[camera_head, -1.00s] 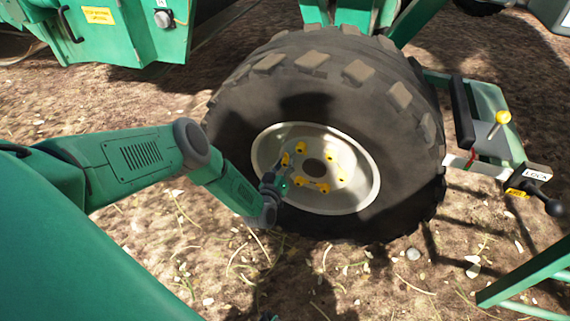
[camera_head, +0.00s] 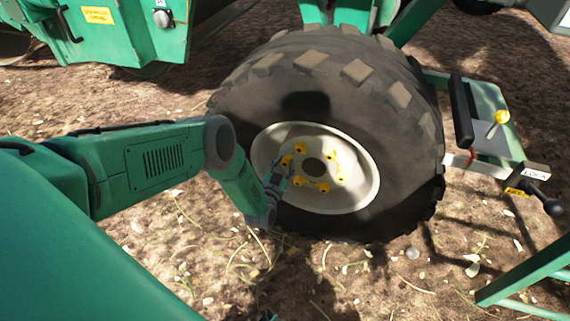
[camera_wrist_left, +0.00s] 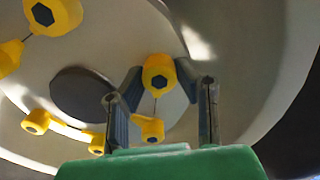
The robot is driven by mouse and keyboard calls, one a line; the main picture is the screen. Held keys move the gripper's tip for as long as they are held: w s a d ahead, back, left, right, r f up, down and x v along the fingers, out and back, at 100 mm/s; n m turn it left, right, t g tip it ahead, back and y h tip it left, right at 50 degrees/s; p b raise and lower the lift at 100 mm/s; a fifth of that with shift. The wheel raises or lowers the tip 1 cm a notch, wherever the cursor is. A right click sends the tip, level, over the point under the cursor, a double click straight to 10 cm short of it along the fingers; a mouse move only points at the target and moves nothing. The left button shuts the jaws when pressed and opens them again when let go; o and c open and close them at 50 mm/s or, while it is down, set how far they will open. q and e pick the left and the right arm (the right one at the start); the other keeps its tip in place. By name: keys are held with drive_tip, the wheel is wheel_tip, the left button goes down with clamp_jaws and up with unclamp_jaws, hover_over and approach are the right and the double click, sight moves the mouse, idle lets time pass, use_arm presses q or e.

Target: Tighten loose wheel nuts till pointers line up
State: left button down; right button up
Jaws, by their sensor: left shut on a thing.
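The wheel (camera_head: 325,90) has a pale rim (camera_head: 345,197) with several yellow wheel nuts with pointers (camera_head: 301,152) around a dark hub hole. My left gripper (camera_head: 282,174) is at the left side of this nut ring. In the left wrist view, my left gripper (camera_wrist_left: 160,80) has its two fingertips on either side of one yellow nut (camera_wrist_left: 158,70) and is shut on it. A thin line runs from that nut down to another yellow piece (camera_wrist_left: 150,128). Other yellow nuts (camera_wrist_left: 55,14) show at the left. A small dark tip at the head view's bottom edge may be my right gripper (camera_head: 268,315).
A green frame with a yellow knob (camera_head: 502,117) and a black-handled lever by a LOCK label (camera_head: 537,173) stands right of the wheel. A green machine body (camera_head: 125,30) is behind left. Green bars (camera_head: 530,275) cross the lower right. Strewn bare ground lies in front.

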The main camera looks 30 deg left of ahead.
use_arm(q)
drive_tip(key=shift+s+f, duration=0.1)
drive_tip(key=shift+f, duration=0.05)
idle(0.3)
drive_tip(key=c, duration=1.2)
unclamp_jaws()
drive_tip(key=v, duration=1.2)
drive_tip(key=shift+f, duration=0.1)
